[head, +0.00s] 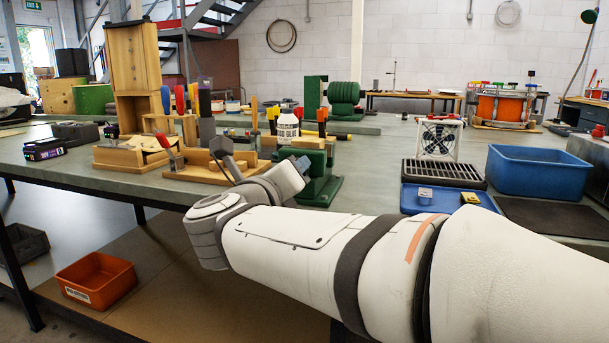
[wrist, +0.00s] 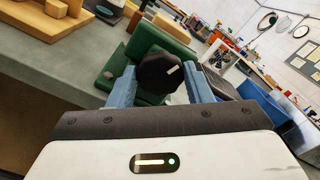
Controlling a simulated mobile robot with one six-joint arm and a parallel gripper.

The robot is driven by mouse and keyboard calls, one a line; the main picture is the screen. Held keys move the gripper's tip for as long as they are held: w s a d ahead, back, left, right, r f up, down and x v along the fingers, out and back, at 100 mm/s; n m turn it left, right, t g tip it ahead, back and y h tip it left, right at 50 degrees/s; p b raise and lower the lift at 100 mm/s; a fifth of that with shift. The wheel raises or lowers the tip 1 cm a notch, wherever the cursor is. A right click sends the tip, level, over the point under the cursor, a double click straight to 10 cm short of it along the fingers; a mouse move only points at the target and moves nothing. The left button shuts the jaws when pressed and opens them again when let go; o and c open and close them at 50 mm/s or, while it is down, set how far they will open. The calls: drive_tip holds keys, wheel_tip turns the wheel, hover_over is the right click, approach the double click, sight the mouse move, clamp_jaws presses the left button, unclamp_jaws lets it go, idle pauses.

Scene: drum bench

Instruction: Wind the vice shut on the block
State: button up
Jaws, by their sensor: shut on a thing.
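A green vice (head: 322,186) stands on the grey-green bench, partly hidden behind my arm in the head view. Its green body (wrist: 152,45) also shows in the wrist view, beyond a round black knob (wrist: 152,80) with a white mark. My gripper (wrist: 161,82) has its two blue fingers on either side of the knob and is shut on it. The white mark points up and to the right in the wrist view. In the head view my arm hides most of the gripper and the knob. I cannot make out the block or the gap between the vice jaws.
A wooden fixture with a red-handled clamp (head: 202,165) stands left of the vice. A white bottle (head: 287,128) and several upright tools are behind it. A blue tray (head: 446,199) and a blue bin (head: 538,171) lie to the right. An orange bin (head: 96,281) is below the bench.

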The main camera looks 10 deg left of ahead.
drive_tip(key=shift+d+f+m, duration=0.1)
drive_tip(key=shift+m, duration=3.8)
drive_tip(key=o, duration=1)
drive_tip(key=shift+s, duration=0.1)
drive_tip(key=shift+s+a+p, duration=0.15)
drive_tip(key=shift+s+p, duration=0.35)
drive_tip(key=shift+s, duration=1.45)
drive_tip(key=shift+s+a+p, duration=0.15)
drive_tip(key=shift+s+p, duration=0.35)
drive_tip(key=shift+s, duration=1.45)
drive_tip(key=shift+w, duration=0.1)
